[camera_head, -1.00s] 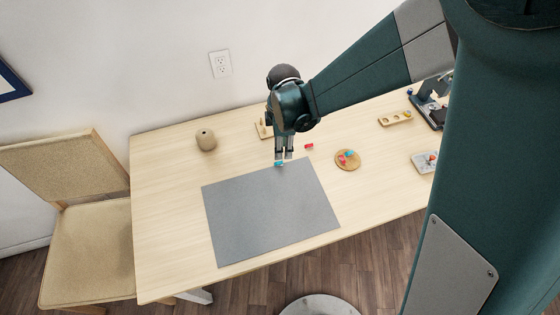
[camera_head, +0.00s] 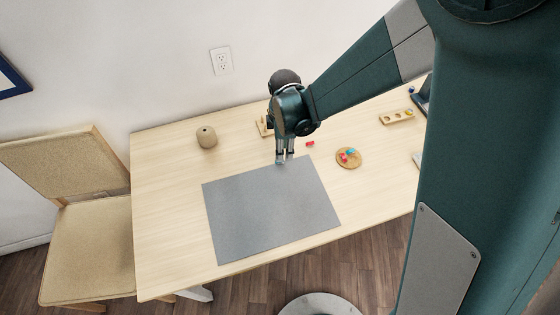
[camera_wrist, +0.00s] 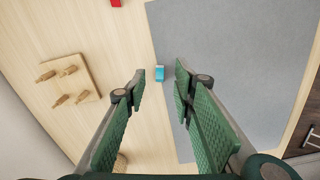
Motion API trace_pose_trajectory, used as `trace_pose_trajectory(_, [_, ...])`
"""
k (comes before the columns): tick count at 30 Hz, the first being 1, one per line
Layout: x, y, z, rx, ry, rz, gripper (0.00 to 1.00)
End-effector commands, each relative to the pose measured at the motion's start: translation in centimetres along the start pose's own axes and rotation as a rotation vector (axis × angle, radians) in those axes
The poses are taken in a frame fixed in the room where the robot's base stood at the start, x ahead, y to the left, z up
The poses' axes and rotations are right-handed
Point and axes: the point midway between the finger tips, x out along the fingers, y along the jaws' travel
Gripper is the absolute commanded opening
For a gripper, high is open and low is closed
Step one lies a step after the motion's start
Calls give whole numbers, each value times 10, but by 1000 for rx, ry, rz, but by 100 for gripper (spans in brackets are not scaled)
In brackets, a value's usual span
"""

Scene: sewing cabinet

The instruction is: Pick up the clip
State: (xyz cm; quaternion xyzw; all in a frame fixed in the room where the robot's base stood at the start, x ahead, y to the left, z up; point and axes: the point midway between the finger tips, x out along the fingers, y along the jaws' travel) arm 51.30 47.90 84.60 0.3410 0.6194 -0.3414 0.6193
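A small teal clip (camera_wrist: 160,73) lies at the edge of the grey mat (camera_wrist: 230,35) in the wrist view. My gripper (camera_wrist: 160,71) is open and empty, with one fingertip on each side of the clip in that picture; no contact shows. In the head view my gripper (camera_head: 284,159) points down over the far edge of the mat (camera_head: 270,215). I cannot make out the teal clip there; the fingers probably cover it. A red clip (camera_head: 310,144) lies on the table to the right of my fingers; the wrist view shows a red piece (camera_wrist: 116,3) at its top edge.
A wooden board with pegs (camera_wrist: 72,82) stands close behind my gripper. A round wooden dish (camera_head: 342,164) with red and blue pieces lies to the right. A beige vase (camera_head: 206,138) stands at the left, and a slotted wooden tray (camera_head: 390,120) at the right. The mat is clear.

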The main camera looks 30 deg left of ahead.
Motion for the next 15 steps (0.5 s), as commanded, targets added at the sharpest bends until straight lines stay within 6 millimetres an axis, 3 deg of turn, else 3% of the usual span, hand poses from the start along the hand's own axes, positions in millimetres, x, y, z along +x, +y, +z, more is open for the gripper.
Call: trace_pose_trajectory(15, [45,1,0,0,0,0,26])
